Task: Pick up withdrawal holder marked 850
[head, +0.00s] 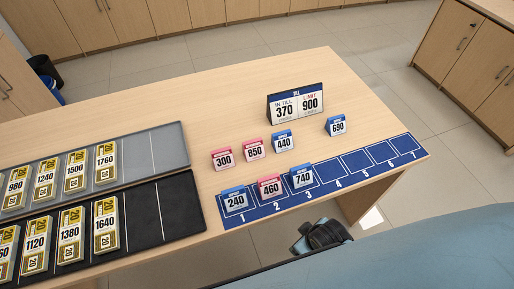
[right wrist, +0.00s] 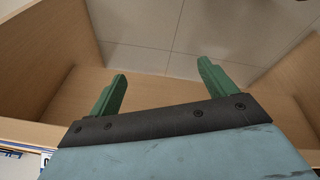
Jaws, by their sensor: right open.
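The withdrawal holder marked 850 (head: 254,149) is a small pink-topped card stand. It stands upright on the counter, between the pink holder marked 300 (head: 223,159) and the blue holder marked 440 (head: 283,141). My right gripper (right wrist: 160,70) shows two green fingers spread apart in the right wrist view, with nothing between them. Wooden panels and floor tiles lie beyond the fingers, and the 850 holder is not seen there. A pale blue arm part of mine fills the lower right of the head view. My left gripper is not in view.
A blue mat (head: 352,185) has numbered slots; holders 240 (head: 235,201), 460 (head: 270,187) and 740 (head: 302,177) stand on slots 1 to 3. Holder 690 (head: 336,125) and the till sign (head: 296,103) stand behind. Note trays (head: 170,150) fill the left.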

